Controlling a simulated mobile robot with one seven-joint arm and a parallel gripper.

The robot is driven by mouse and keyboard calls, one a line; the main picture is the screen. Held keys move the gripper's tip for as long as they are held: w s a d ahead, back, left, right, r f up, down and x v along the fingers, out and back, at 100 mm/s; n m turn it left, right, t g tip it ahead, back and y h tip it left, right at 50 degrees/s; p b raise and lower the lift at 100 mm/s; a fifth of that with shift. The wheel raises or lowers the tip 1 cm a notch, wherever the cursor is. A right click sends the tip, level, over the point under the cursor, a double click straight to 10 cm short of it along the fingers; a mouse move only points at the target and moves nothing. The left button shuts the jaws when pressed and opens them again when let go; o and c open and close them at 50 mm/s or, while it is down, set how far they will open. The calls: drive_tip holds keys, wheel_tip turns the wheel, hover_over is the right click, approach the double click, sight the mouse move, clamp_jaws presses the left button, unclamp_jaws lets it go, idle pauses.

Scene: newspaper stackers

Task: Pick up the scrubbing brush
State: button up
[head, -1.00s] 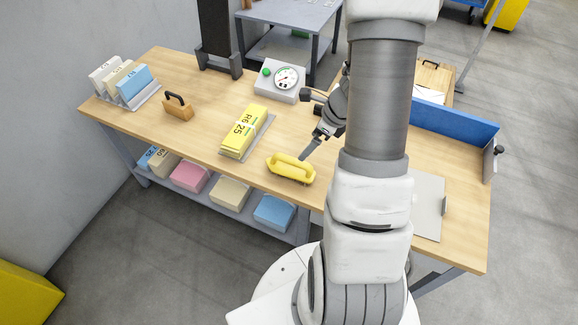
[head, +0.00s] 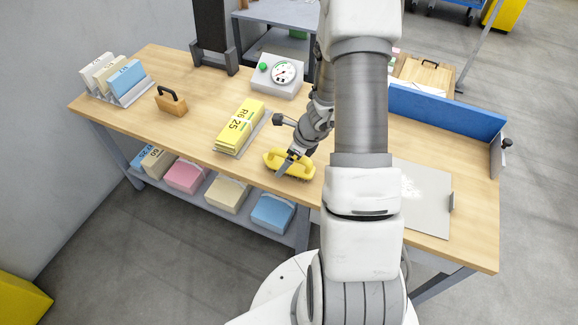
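The yellow scrubbing brush (head: 303,170), with a raised handle, lies near the front edge of the wooden table, left of my arm. My gripper (head: 283,170) is over the brush, its fingers pointing down at the handle. The fingers cover the middle of the handle. I cannot tell whether they are closed on it. The brush appears to rest on the tabletop.
A yellow stack of papers (head: 238,126) lies just left of the brush. A brown block with a black handle (head: 172,102), a dial scale (head: 277,77) and a paper rack (head: 120,80) stand farther off. A grey board (head: 425,205) lies at right.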

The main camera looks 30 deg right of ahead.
drive_tip(key=shift+w+f, duration=0.15)
drive_tip(key=shift+f, duration=0.25)
drive_tip(key=shift+r, duration=0.1)
drive_tip(key=c, duration=1.4)
drive_tip(key=shift+r+p, duration=0.35)
drive_tip(key=shift+r, duration=0.15)
wheel_tip(320, 180, up, 4)
drive_tip(key=shift+p, duration=1.15)
drive_tip(key=d+r+p, duration=0.3)
drive_tip(key=d+r, duration=0.3)
drive_tip(key=d, duration=0.5)
drive_tip(key=shift+d, duration=0.3)
